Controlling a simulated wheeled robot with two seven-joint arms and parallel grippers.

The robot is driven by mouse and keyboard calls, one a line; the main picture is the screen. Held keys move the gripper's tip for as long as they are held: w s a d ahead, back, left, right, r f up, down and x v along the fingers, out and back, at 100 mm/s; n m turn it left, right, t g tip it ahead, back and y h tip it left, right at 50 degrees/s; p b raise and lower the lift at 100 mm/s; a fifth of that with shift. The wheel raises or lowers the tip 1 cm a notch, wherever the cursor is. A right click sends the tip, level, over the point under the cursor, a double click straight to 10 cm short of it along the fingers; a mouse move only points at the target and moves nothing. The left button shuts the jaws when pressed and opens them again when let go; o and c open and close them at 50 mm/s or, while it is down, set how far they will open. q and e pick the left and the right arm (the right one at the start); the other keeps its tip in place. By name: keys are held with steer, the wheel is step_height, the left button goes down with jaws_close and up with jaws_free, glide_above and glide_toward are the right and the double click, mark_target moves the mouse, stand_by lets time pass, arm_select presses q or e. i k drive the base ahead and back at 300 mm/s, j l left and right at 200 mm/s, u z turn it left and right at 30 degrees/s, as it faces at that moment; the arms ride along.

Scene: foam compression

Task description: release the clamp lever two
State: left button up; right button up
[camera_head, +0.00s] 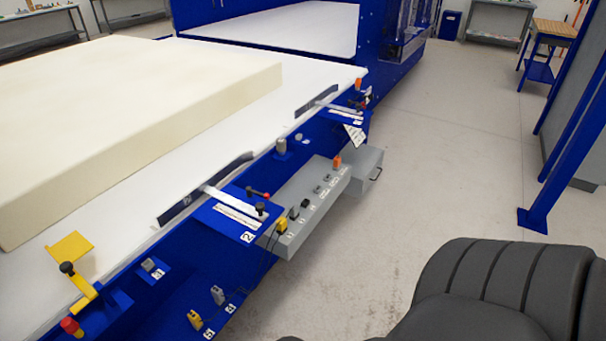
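A clamp station with a label "2" (248,237) sits on the blue machine edge at the middle of the head view. A dark fence bar (205,190) stands beside the cream foam block (130,120), on the white table (295,75). I cannot tell whether the lever is locked. Neither of my grippers is in view.
A grey control box (305,207) with several switches hangs beside the station. A similar station with an orange-handled lever (358,85) is farther back. A yellow clamp arm (82,287) is at front left.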

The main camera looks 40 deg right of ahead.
mark_target(249, 191)
steer(key=z, duration=1.05)
